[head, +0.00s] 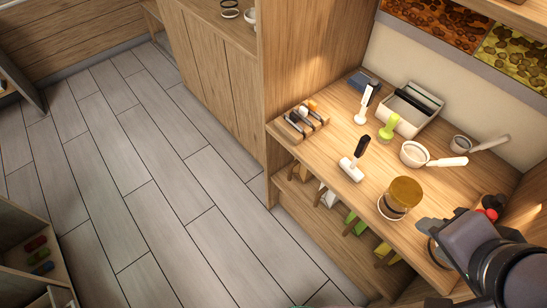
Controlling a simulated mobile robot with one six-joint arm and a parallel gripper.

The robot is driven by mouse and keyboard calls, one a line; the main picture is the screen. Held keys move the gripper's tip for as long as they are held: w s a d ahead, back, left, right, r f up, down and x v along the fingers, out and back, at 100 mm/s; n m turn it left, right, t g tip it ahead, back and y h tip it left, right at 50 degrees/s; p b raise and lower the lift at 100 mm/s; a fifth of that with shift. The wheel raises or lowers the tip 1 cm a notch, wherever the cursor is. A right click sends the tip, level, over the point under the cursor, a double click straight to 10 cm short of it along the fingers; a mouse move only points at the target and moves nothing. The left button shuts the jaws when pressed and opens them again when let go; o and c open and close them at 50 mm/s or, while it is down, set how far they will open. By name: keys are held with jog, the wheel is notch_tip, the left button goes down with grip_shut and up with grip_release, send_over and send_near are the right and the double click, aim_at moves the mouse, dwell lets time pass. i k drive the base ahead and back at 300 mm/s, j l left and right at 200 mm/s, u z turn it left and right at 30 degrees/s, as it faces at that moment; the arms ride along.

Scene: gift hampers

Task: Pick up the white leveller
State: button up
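Two white tools stand on the wooden counter in the head view, and I cannot tell for certain which is the leveller. One is a white upright tool (361,116) with a round foot, at the back left beside the grey-white box. The other is a white-headed tool with a black handle (352,168), nearer the front edge. A similar green tool (388,128) stands between them and the box. My gripper (432,238) is at the lower right, over the counter's front right, apart from both white tools. Its fingers are mostly hidden, so its opening does not show.
A wooden partition rises at the left; the floor (150,170) is clear.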

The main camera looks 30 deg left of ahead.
aim_at(350, 166)
jog(key=u, duration=0.75)
jog(key=z, duration=3.05)
jog(key=u, duration=3.05)
jog(key=i+j, duration=0.1)
jog(key=i, duration=0.5)
jog(key=l+z, duration=0.05)
